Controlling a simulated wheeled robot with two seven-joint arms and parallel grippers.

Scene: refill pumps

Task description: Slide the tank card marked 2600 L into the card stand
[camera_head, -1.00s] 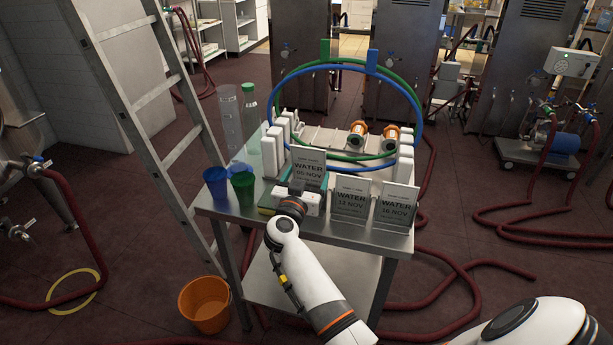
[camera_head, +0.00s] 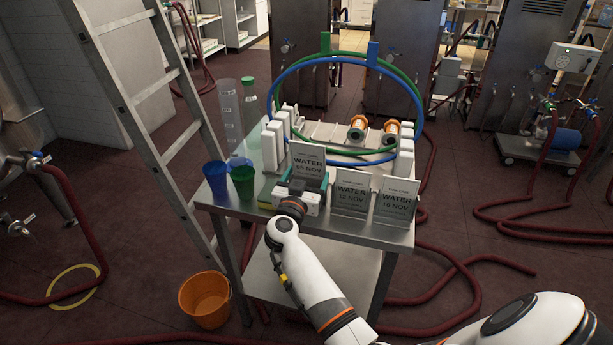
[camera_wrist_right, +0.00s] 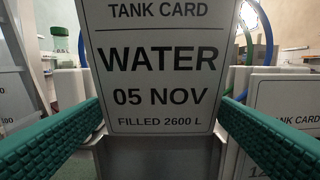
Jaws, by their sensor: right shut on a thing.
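The tank card (camera_head: 308,160), a white card reading WATER, 05 NOV, stands nearly upright at the front of the metal table. In the right wrist view, the card (camera_wrist_right: 158,65) also reads FILLED 2600 L. My right gripper (camera_head: 302,190) is shut on it, with a green ribbed finger at each side edge. A grey metal plate, seemingly the card stand (camera_wrist_right: 158,158), shows directly below the card's lower edge. I cannot tell whether the card's bottom is inside it. My left gripper is not in view.
Two more cards, 12 NOV (camera_head: 351,192) and 16 NOV (camera_head: 396,202), stand just right in metal stands. A blue cup (camera_head: 215,178) and a green cup (camera_head: 243,185) are on the left. Blue and green hoops (camera_head: 420,95), white blocks and orange-ended fittings (camera_head: 357,128) fill the back.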

